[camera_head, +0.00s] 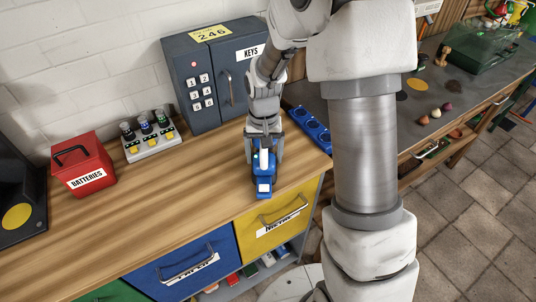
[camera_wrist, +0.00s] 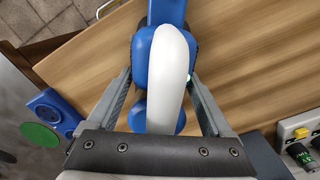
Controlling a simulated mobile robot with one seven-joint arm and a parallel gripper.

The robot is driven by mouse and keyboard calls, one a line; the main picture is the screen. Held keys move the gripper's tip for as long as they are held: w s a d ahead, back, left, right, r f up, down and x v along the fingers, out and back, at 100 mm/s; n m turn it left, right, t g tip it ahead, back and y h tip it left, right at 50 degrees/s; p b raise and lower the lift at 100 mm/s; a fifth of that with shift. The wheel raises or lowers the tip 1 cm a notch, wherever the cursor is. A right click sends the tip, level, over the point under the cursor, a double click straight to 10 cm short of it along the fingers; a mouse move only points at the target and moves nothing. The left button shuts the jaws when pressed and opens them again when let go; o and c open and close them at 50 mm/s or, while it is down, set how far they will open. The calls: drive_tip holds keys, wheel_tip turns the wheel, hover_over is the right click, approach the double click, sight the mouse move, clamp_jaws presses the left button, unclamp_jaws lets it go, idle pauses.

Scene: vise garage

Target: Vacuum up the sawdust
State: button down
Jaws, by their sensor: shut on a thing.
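A blue handheld vacuum (camera_head: 263,186) with a white curved handle is at the right end of the wooden worktop. My gripper (camera_head: 264,158) points down and is shut on it. In the wrist view my gripper (camera_wrist: 160,82) has one finger on each side of the vacuum's blue body (camera_wrist: 140,55), with the white handle between them. I cannot tell whether the vacuum touches the wood. I make out no clear sawdust; a dark round patch (camera_head: 455,87) on the grey bench at right is too small to identify.
A blue tray with round wells (camera_head: 308,125) lies right of my gripper. Small objects (camera_head: 435,112) dot the grey bench. The wooden top's front middle is clear.

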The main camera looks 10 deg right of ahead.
drive_tip(key=shift+w+a+f, duration=0.1)
drive_tip(key=shift+w+a, duration=0.25)
drive_tip(key=shift+w, duration=0.65)
drive_tip(key=shift+w+a+r, duration=0.1)
drive_tip(key=shift+w+a, duration=0.2)
drive_tip(key=shift+w, duration=0.7)
drive_tip(key=shift+w+a+f, duration=0.1)
drive_tip(key=shift+w+a, duration=0.25)
drive_tip(key=shift+w, duration=0.65)
drive_tip(key=shift+w+a+p, duration=0.3)
drive_tip(key=shift+w, duration=0.55)
drive_tip(key=shift+w+a+p, duration=0.25)
drive_tip(key=shift+w, duration=0.6)
drive_tip(key=shift+r, duration=0.2)
drive_tip(key=shift+s+d+f+b, duration=0.1)
drive_tip(key=shift+s+d+b, duration=0.25)
drive_tip(key=shift+s, duration=0.9)
drive_tip(key=shift+s+d+b, duration=0.1)
drive_tip(key=shift+s+d, duration=0.4)
drive_tip(key=shift+s, duration=0.75)
drive_tip(key=shift+s+d+f+b, duration=0.1)
drive_tip(key=shift+s+d+b, duration=0.25)
drive_tip(key=shift+s, duration=0.9)
drive_tip(key=shift+s+d+r, duration=0.1)
drive_tip(key=shift+s+d, duration=0.15)
drive_tip(key=shift+s, duration=0.4)
drive_tip(key=shift+s+d+r, duration=0.1)
drive_tip(key=shift+s+d, duration=0.1)
drive_tip(key=shift+s, duration=0.4)
